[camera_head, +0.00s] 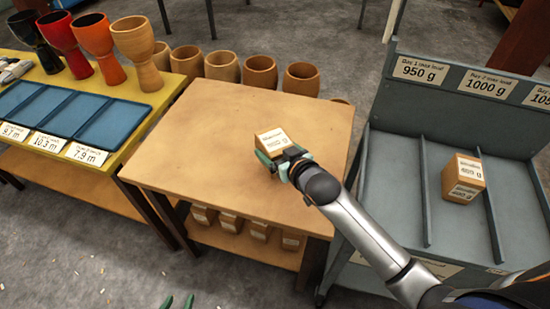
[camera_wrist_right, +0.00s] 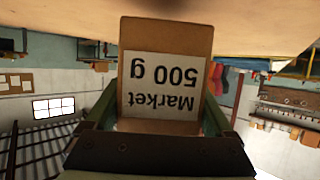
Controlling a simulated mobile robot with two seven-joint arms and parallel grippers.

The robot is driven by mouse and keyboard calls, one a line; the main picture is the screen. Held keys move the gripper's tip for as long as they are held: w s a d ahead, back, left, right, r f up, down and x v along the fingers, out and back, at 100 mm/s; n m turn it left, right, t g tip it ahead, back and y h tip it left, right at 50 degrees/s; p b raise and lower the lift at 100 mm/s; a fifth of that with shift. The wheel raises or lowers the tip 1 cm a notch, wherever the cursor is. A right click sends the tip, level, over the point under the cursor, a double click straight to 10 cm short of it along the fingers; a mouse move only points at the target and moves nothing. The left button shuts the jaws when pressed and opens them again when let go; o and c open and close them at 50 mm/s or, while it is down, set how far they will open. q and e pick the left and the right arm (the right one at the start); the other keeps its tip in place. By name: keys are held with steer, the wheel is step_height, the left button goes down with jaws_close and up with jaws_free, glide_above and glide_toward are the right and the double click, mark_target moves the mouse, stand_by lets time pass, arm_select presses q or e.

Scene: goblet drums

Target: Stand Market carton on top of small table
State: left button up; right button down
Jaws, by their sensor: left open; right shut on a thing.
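The Market carton (camera_head: 271,139) is a small brown box with a white label. It is over the top of the small wooden table (camera_head: 220,125), right of its middle. My right gripper (camera_head: 283,160) is shut on it from the near right side. In the right wrist view the carton (camera_wrist_right: 165,80) shows its label "Market 500 g" upside down between the green fingers (camera_wrist_right: 155,120). The table surface (camera_wrist_right: 270,22) is close to the carton there; I cannot tell whether they touch. My left gripper (camera_head: 178,302) is open and empty at the bottom edge, in front of the table.
A grey stand (camera_head: 395,190) with dividers holds another carton (camera_head: 463,178) at right. Several cartons (camera_head: 230,226) stand on the table's lower shelf. A yellow table (camera_head: 125,85) with blue trays and goblet drums is at left. The rest of the small tabletop is clear.

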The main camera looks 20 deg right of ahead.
steer(key=shift+w+f, duration=0.1)
steer(key=shift+f, duration=1.45)
steer(key=shift+b, duration=0.3)
steer(key=shift+f, duration=0.2)
jaws_free()
steer(key=shift+r, duration=0.15)
steer(key=p+v, duration=0.1)
steer(key=v, duration=1.1)
steer(key=shift+p, duration=0.35)
